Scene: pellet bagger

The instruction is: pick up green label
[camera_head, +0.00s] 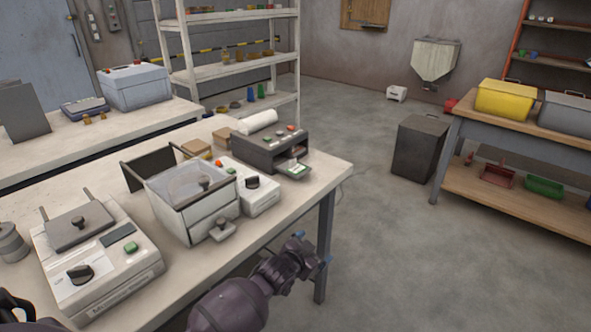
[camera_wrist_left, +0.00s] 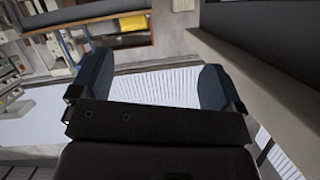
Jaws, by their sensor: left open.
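A small label with green on it (camera_head: 297,167) lies on the output tray at the front of a dark label printer (camera_head: 268,148), near the right end of the workbench; the details are too small to read. My left gripper (camera_head: 313,249) is open and empty, in front of the bench's edge and below the label, well apart from it. Its two blue fingers stand wide apart in the left wrist view (camera_wrist_left: 155,85), with nothing between them. The label cannot be made out in the wrist view. My right gripper is not in view.
The workbench (camera_head: 325,170) also holds a white machine with a clear lid (camera_head: 192,185), a bag sealer (camera_head: 90,255) and a white control box (camera_head: 250,188). Floor to the right is clear up to a dark bin (camera_head: 418,148) and a table with a yellow crate (camera_head: 505,100).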

